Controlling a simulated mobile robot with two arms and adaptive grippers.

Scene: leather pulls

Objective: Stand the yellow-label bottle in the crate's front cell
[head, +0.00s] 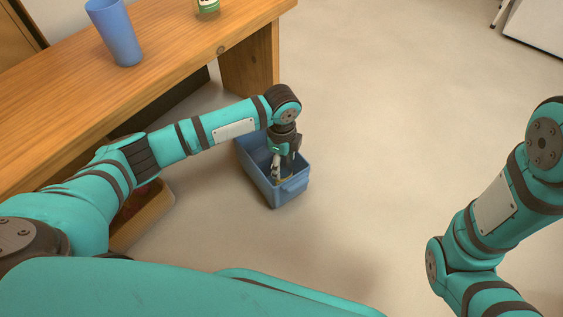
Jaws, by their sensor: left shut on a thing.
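The blue crate (262,188) stands on the floor beside the wooden table, with a handle on its near right end. My left gripper (279,168) reaches down into the crate's near part from above. It is shut on what looks like the yellow-label bottle (280,178). Only a small pale, tan part shows between the fingers and the crate walls; no label can be read. The bottle's base and the cell divider are hidden, so I cannot tell whether it touches the crate floor. My right arm is at the right edge, its gripper out of view.
A wooden table (165,62) fills the upper left, with a blue cup (116,35) and a green-label container (208,7) on it. A brown box (148,216) sits on the floor below my left arm. The floor right of the crate is clear.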

